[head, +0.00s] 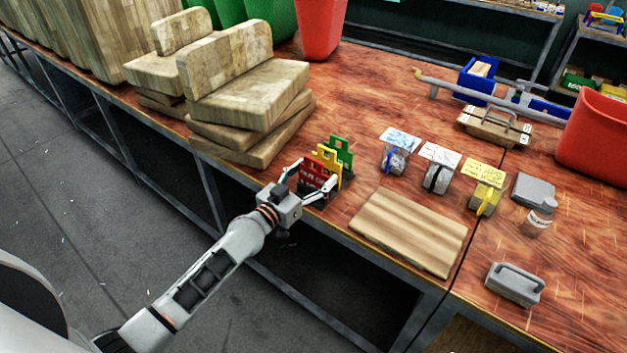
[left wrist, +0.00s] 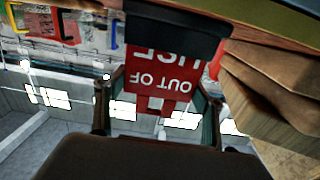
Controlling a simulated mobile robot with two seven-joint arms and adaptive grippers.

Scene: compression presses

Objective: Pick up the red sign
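The red sign (head: 312,172) with white lettering stands in front of a yellow sign (head: 329,160) and a green sign (head: 341,151) in a dark holder near the table's front edge. In the left wrist view the red sign (left wrist: 160,78) appears upside down, reading "OUT OF USE", with its far end behind a black part of the holder (left wrist: 172,32). My left gripper (head: 308,183) is open, its fingers spread on either side of the red sign; whether they touch its edges is unclear. My right gripper is not in view.
Stacked wooden boards (head: 255,115) stand close behind and left of the signs. A flat wooden board (head: 408,230) lies to the right. Labelled blocks, including a yellow one (head: 485,188), stand behind it. A grey handled block (head: 514,284) sits at the right.

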